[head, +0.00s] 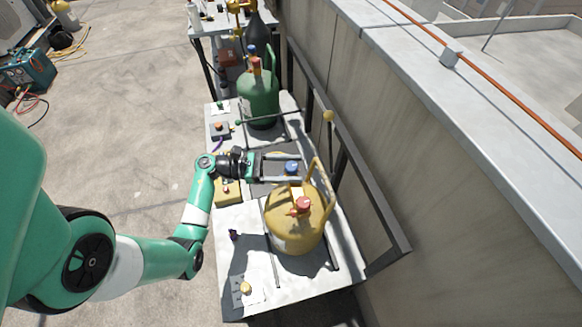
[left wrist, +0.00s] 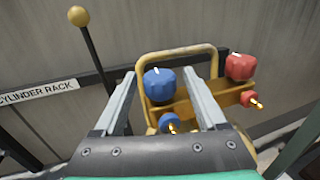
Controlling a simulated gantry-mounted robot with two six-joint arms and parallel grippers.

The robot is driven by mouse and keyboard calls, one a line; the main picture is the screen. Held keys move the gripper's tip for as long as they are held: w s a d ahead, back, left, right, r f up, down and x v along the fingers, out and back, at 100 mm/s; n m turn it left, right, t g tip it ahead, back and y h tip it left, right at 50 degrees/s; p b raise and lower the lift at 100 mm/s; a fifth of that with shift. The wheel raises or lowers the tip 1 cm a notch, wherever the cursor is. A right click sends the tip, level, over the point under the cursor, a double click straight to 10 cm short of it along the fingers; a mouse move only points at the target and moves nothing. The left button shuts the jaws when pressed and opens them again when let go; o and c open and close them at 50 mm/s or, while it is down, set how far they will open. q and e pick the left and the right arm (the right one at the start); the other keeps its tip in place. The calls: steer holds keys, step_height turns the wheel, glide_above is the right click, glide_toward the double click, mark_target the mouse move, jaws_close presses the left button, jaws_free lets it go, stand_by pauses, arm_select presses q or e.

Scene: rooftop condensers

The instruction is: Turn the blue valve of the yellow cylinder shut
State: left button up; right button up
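The yellow cylinder (head: 290,228) stands upright on the near part of the bench, with a yellow handle frame around its top. Its blue valve (head: 291,167) and red valve (head: 303,204) sit on top. My left gripper (head: 298,167) is open and reaches in from the left, with the blue valve between its fingers. The red valve (left wrist: 240,67) is outside the right finger. My right gripper is not in view.
A green cylinder (head: 260,97) with blue and red valves stands farther back on the bench (head: 238,222). A dark rail (head: 375,205) and wall run along the right side. A yellow-knobbed rod (left wrist: 79,17) rises left of the fingers.

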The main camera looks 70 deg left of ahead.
arm_select(q)
steer(key=shift+s, duration=0.1)
steer(key=v, duration=1.1)
steer(key=shift+s+p, duration=0.25)
steer(key=shift+p, duration=0.05)
steer(key=shift+r, duration=0.1)
